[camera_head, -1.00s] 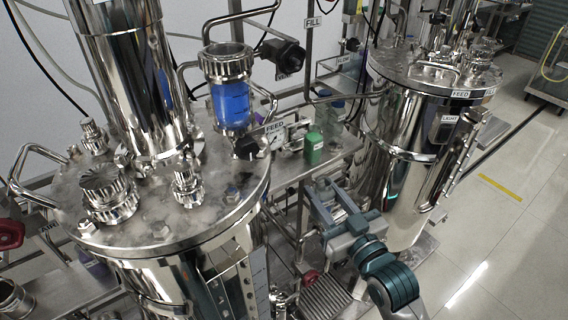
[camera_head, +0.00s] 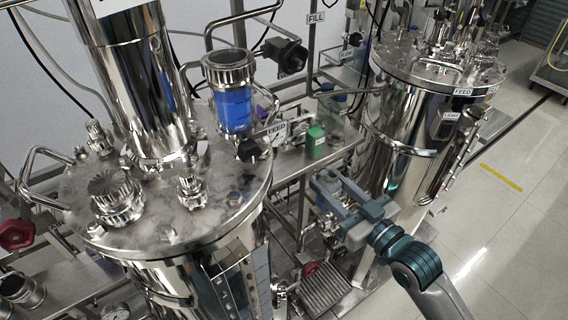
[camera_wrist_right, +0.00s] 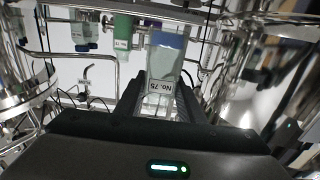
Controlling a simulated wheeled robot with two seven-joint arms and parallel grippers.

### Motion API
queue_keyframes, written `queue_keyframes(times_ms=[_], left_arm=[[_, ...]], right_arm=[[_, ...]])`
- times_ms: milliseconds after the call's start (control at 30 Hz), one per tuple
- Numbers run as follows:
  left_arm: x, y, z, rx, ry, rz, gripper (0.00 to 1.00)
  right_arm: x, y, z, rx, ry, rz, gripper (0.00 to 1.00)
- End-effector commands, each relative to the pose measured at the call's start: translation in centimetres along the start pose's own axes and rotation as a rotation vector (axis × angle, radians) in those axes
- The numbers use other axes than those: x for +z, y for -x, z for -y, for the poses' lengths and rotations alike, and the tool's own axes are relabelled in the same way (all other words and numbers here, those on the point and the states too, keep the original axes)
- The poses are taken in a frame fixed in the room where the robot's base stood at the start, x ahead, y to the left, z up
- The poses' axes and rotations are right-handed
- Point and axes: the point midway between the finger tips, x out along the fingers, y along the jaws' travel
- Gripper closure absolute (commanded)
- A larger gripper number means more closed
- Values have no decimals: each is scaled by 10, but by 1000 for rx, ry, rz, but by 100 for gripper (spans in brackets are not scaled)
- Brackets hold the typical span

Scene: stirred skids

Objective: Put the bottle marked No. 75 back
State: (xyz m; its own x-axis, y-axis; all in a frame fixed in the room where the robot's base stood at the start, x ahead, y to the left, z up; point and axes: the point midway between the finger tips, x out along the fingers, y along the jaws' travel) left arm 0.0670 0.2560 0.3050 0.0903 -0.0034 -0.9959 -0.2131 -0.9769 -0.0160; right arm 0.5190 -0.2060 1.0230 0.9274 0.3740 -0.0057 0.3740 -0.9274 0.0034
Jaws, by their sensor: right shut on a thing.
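My right gripper (camera_head: 324,192) is in front of the metal bench (camera_head: 292,168), between the two steel vessels. In the right wrist view its jaws (camera_wrist_right: 160,95) are shut on a clear bottle (camera_wrist_right: 164,62) with a blue cap and a white label reading No. 75. The bottle stands out beyond the fingertips, its cap away from the palm. In the head view the held bottle is hard to make out. My left gripper is not in view.
A green bottle (camera_head: 315,142) stands on the bench, with blue-capped bottles (camera_head: 327,89) farther back. The left vessel (camera_head: 175,205) and right vessel (camera_head: 405,125) flank the gripper. Open floor (camera_head: 510,230) lies right.

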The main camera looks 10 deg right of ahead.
Motion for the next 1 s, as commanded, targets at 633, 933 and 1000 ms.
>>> queue_keyframes(times_ms=[633, 933, 1000], left_arm=[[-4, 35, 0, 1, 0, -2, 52], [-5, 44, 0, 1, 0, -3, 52], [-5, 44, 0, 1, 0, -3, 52]], right_arm=[[-6, -106, 0, 0, 0, -2, 91], [-2, -145, 0, 0, 0, -1, 91], [-1, -146, 0, 0, 0, -1, 91]])
